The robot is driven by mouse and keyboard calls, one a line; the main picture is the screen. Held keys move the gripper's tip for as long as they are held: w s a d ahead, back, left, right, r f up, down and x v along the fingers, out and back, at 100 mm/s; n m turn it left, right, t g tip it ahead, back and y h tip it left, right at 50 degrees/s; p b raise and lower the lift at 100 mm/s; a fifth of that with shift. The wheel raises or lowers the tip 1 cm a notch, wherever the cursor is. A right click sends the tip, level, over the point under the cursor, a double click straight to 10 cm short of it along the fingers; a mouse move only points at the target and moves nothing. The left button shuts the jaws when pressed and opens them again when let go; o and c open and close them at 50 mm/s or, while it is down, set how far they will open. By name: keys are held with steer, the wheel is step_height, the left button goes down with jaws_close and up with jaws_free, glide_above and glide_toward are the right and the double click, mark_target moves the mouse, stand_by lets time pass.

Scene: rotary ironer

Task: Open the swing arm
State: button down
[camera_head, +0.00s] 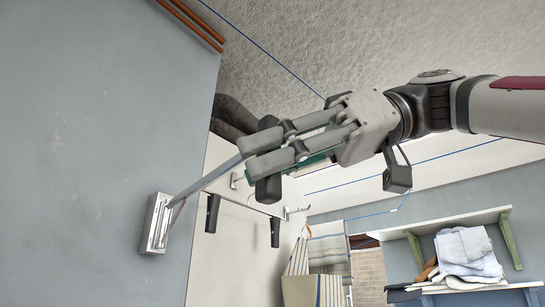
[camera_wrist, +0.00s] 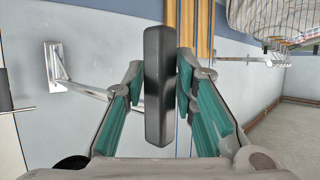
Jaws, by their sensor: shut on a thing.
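The swing arm is a thin grey metal bar (camera_head: 208,178) on a pale metal wall bracket (camera_head: 155,224). The bar slants up and right from the bracket towards my gripper (camera_head: 268,152). A long dark grip block (camera_head: 268,188) stands crosswise at the bar's far end, between my fingers. In the wrist view the block (camera_wrist: 158,90) is upright between the two fingertips of my gripper (camera_wrist: 160,80), which are shut on it. There the bracket (camera_wrist: 54,66) is on the wall at left and the bar (camera_wrist: 85,90) runs towards the block. Its join is hidden.
The bracket's blue-grey wall (camera_head: 90,120) fills the left. A shelf with folded cloths (camera_head: 465,252) is at the lower right. Dark hooks (camera_head: 212,212) hang from a rail below my gripper.

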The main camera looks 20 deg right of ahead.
steer(key=shift+w, duration=0.1)
steer(key=c, duration=1.4)
jaws_free()
steer(key=shift+c, duration=0.2)
steer(key=shift+a, duration=0.1)
steer(key=v, duration=1.2)
